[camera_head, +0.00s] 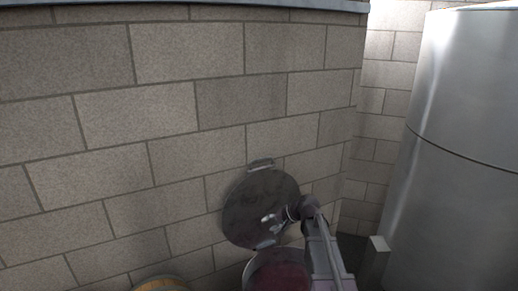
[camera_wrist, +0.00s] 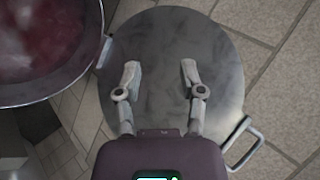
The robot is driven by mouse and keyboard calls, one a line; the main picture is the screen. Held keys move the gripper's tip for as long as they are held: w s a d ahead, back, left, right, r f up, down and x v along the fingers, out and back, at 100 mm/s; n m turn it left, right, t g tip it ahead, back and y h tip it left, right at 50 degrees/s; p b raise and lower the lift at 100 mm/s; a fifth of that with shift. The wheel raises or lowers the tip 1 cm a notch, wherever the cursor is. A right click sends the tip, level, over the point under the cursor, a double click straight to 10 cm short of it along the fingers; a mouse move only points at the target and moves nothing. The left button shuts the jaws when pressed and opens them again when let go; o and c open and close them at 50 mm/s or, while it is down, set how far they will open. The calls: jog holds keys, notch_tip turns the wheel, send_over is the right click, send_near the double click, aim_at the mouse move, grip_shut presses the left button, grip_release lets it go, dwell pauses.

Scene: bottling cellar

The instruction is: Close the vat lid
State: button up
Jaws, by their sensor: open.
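The vat lid (camera_head: 245,205) is a round grey metal disc, standing open and nearly upright against the block wall. A handle (camera_head: 260,164) sits at its top edge; in the wrist view it juts from the lid's lower right (camera_wrist: 245,146). The open vat (camera_head: 250,262) is below the lid, with dark red liquid inside; its rim and liquid also show at the upper left of the wrist view (camera_wrist: 45,45). My gripper (camera_head: 268,218) is in front of the lid's lower right part. In the wrist view, its two fingers (camera_wrist: 160,72) are spread and empty over the lid's face, apart from the handle. Contact with the lid cannot be told.
The block wall (camera_head: 190,100) rises behind the lid. A large steel tank (camera_head: 460,130) stands at the right. A grey post or block (camera_head: 375,258) is right of my arm. A barrel-like round top (camera_head: 160,284) shows at the bottom edge, left of the vat.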

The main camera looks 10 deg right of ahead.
aim_at(260, 159)
jog(key=w+d+r+m+t+p, duration=0.2)
jog(key=w+d+r+p, duration=0.1)
jog(key=r, duration=0.3)
jog(key=w+d+r+m+t+y+p, duration=0.1)
jog(key=w+d+r+p, duration=0.2)
jog(key=w+r, duration=0.2)
jog(key=w+d+r+m+t+y+p, duration=0.1)
jog(key=w+d+r+m+t+p, duration=0.1)
jog(key=w+r, duration=0.3)
notch_tip(260, 159, up, 3)
jog(key=shift+d+f+m+t+p, duration=0.2)
jog(key=shift+d+m+t+p, duration=0.1)
jog(key=shift+d+p, duration=0.25)
jog(key=shift+w+a+f, duration=0.1)
jog(key=shift+w+a, duration=0.1)
jog(key=b+x, duration=0.3)
jog(key=x, duration=1)
jog(key=shift+w+a+b, duration=0.15)
jog(key=shift+a+b, duration=0.15)
grip_shut()
